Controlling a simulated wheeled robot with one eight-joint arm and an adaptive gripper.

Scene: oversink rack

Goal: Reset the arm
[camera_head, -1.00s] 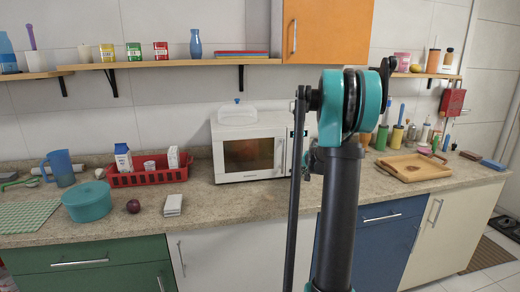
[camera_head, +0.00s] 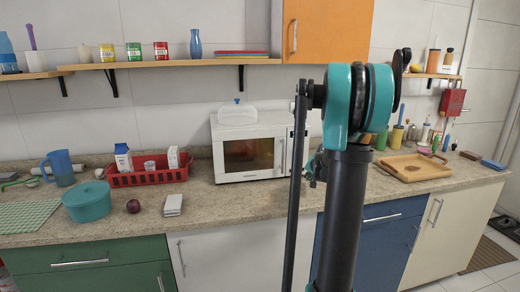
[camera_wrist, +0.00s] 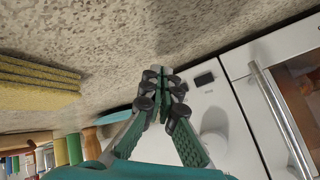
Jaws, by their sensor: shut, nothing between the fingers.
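My gripper (camera_wrist: 165,80) shows in the wrist view with its dark, green-padded fingers brought together at the tips and nothing held. The speckled countertop (camera_wrist: 115,35) and the white microwave (camera_wrist: 222,95) lie beyond it in that view. I cannot tell how far the tips are from either. In the head view my arm stands upright in front of the counter, right of the microwave (camera_head: 232,133). The gripper is mostly hidden behind the arm there.
A red basket (camera_head: 150,178), a teal pot (camera_head: 88,203) and a dark round item (camera_head: 133,206) stand on the left counter. A wooden tray (camera_head: 413,168) lies at right. An orange cabinet (camera_head: 330,32) hangs above. Stacked yellow slabs (camera_wrist: 35,85) show in the wrist view.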

